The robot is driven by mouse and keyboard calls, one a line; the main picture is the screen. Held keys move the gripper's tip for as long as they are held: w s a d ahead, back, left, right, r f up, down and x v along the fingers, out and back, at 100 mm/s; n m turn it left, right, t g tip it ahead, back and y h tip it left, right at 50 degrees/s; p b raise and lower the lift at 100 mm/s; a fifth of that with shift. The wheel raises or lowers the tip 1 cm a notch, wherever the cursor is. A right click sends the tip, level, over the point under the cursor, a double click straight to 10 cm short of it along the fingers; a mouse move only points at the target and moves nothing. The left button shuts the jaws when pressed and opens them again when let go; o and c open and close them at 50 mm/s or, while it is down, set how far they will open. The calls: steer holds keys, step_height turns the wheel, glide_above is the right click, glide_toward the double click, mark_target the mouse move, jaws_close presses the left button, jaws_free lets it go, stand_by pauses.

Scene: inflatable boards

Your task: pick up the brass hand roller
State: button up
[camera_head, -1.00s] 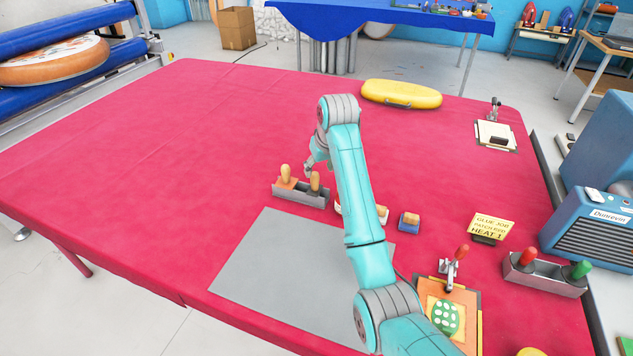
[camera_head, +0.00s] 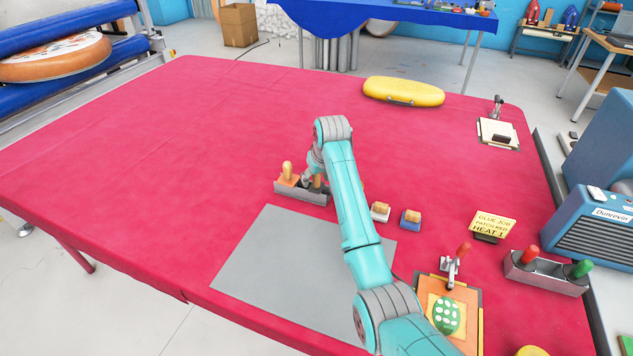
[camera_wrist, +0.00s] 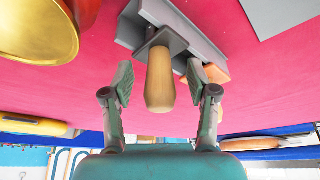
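A grey rack (camera_head: 300,194) on the red table holds two tools with upright wooden handles. The left handle (camera_head: 287,170) rises from an orange piece. The right handle (camera_head: 317,182) is partly hidden behind my arm. In the wrist view, this wooden handle (camera_wrist: 160,85) with a dark grey plate stands between the fingers of my gripper (camera_wrist: 160,78). The fingers are open, with a gap on each side of it. My gripper (camera_head: 309,177) is low over the rack in the head view. The tool heads are hidden, so I cannot tell which is the brass hand roller.
A large golden round thing (camera_wrist: 38,30) is close at the wrist view's upper left. A grey mat (camera_head: 290,270) lies in front. The table's left side is clear.

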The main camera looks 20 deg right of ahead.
jaws_close()
step_height(320, 180, up, 10)
steer(key=shift+r, duration=0.1)
stand_by(0.5)
steer(key=c, duration=0.7)
jaws_free()
jaws_close()
